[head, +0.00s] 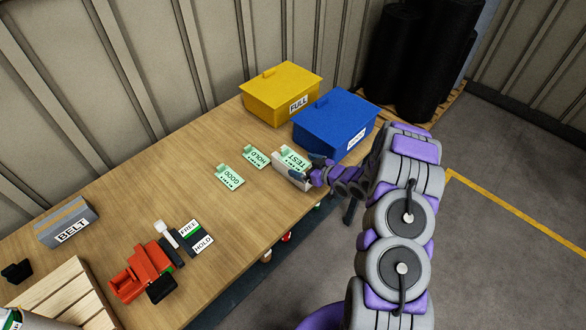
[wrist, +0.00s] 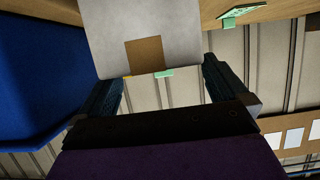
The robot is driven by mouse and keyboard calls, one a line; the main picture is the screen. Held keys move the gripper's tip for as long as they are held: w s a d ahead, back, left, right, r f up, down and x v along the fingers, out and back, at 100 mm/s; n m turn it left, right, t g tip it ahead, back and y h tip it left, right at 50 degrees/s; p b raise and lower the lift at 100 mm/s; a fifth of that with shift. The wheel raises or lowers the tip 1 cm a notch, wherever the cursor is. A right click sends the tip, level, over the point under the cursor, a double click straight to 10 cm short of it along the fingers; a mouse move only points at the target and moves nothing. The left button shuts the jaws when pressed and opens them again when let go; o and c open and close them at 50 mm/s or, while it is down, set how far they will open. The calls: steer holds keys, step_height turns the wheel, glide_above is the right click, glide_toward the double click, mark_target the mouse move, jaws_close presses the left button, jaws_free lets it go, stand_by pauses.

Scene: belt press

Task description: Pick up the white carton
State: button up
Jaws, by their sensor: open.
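The white carton (head: 284,176) is on the wooden table, near its front edge and left of the blue box. A green TEST card (head: 294,156) shows at its top; I cannot tell whether it is fixed to the carton. My gripper (head: 309,171) is at the carton's right side in the head view, partly covering it. In the wrist view the carton's pale face (wrist: 165,25) with a brown square is just ahead of my gripper (wrist: 161,77). The fingers are apart, with the carton's edge about at their tips. Contact cannot be told.
The blue lidded box (head: 335,122) stands close behind my gripper, with the yellow FULL box (head: 282,90) beyond it. Green HOLD (head: 256,157) and GOOD (head: 229,178) cards lie left of the carton. A grey BELT box (head: 67,223) and red device (head: 142,271) are farther left.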

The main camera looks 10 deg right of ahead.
mark_target(298, 163)
steer(key=shift+w+f, duration=0.25)
steer(key=shift+w, duration=0.4)
steer(key=shift+w+a+f, duration=0.15)
steer(key=shift+w+f, duration=0.25)
steer(key=shift+w, duration=0.1)
steer(key=shift+w+a, duration=0.15)
steer(key=shift+a, duration=0.85)
steer(key=shift+c, duration=1.2)
steer(key=shift+d, duration=0.6)
steer(key=c, duration=0.5)
steer(key=shift+d, duration=0.15)
steer(key=shift+c, duration=1.4)
steer(key=shift+a, duration=0.4)
steer(key=c, duration=0.4)
steer(key=shift+o, duration=0.2)
